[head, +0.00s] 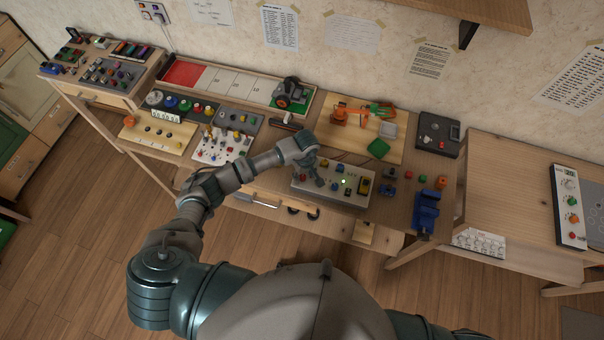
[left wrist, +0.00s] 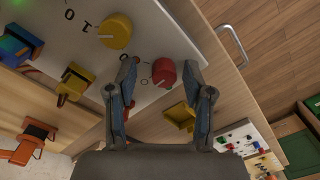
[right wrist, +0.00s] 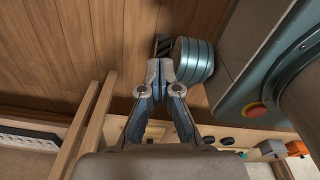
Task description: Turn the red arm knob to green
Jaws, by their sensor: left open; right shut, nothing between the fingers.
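The red knob (left wrist: 163,72) with a pale pointer line sits on a light grey control panel (left wrist: 165,25) in the left wrist view. My left gripper (left wrist: 159,68) is open, with one finger on each side of the red knob; I cannot tell whether they touch it. A yellow knob (left wrist: 115,31) with 0 and 1 marks is beside it. In the head view my left gripper (head: 313,172) is over the left part of the grey control box (head: 330,197) and hides part of it. My right gripper (right wrist: 159,72) is shut and empty, away from the panel.
An orange toy arm (head: 350,115) stands on a wooden board behind, with a green pad (head: 378,148). A blue vise (head: 427,212) is to the right. A drawer handle (left wrist: 233,45) lies beyond the panel's edge.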

